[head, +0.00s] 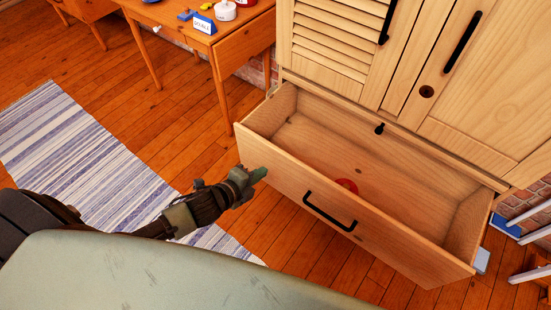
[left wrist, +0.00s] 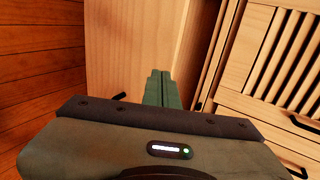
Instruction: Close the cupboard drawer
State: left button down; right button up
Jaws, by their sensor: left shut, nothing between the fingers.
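The cupboard (head: 350,40) is pale wood with louvred and plain doors. Its bottom drawer (head: 285,195) is pulled well out. The drawer's black bar handle (head: 330,211) is on its front panel. My left gripper (head: 258,175) is shut and empty, close to the left part of the drawer front; I cannot tell if it touches. In the left wrist view, the shut green fingers (left wrist: 158,88) point at the pale drawer front (left wrist: 125,50), with the handle (left wrist: 119,96) at their left. My right gripper is not in view.
A small red object (head: 347,185) lies in the drawer. A wooden desk (head: 215,35) stands at the left of the cupboard. A striped rug (head: 85,150) lies on the wooden floor.

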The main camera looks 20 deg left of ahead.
pick_arm(q)
send_near(282, 156)
jog(key=x, duration=0.5)
jog(key=shift+d+f, duration=0.1)
jog(key=shift+f, duration=0.15)
jog(key=shift+w+d, duration=0.1)
jog(key=shift+w, duration=0.25)
jog(key=shift+w+f, duration=0.1)
jog(key=shift+w, duration=0.1)
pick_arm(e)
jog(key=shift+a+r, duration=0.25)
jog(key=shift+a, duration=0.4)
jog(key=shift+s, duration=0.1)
pick_arm(q)
jog(key=shift+w, duration=0.15)
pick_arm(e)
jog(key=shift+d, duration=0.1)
